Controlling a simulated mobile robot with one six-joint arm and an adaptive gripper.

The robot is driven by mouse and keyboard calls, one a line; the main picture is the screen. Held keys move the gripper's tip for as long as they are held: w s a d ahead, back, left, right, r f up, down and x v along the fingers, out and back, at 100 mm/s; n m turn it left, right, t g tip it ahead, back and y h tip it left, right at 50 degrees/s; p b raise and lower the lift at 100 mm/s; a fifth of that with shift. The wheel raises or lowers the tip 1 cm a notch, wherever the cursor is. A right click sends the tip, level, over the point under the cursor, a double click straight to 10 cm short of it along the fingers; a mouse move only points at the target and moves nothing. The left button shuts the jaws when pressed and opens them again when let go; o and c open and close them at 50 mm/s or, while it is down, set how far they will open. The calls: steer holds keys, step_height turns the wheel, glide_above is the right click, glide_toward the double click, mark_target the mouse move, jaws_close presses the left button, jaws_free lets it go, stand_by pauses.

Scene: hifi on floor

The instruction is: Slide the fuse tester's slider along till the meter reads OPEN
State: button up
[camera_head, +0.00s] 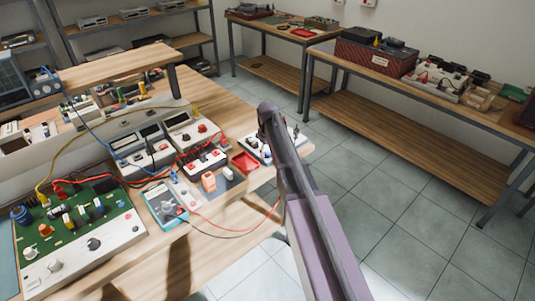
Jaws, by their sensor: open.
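A teal handheld meter (166,204) lies near the front edge of the bench. Its display is too small to read. A red and a black lead run along the bench front towards my arm. A white box with dark parts on top (256,149) stands at the bench's right end, partly hidden by my arm. I cannot tell whether it is the fuse tester, and I cannot make out a slider. My purple arm reaches up from the bottom, its dark upper joint over the bench's right end. I cannot make out my gripper; the arm seems to hide it.
A green circuit board panel (78,228) fills the bench's left. White instruments (190,130) and a red tray (245,162) stand behind and beside the meter. Loose cables cross the bench. A second bench (425,140) stands at right; tiled floor between is clear.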

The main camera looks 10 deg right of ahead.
jaws_close()
steer(key=shift+w+d, duration=0.45)
steer(key=shift+d, duration=0.35)
steer(key=shift+w+d, duration=0.45)
steer(key=shift+d, duration=0.35)
steer(key=shift+w+d, duration=0.45)
steer(key=shift+d, duration=0.35)
jaws_free()
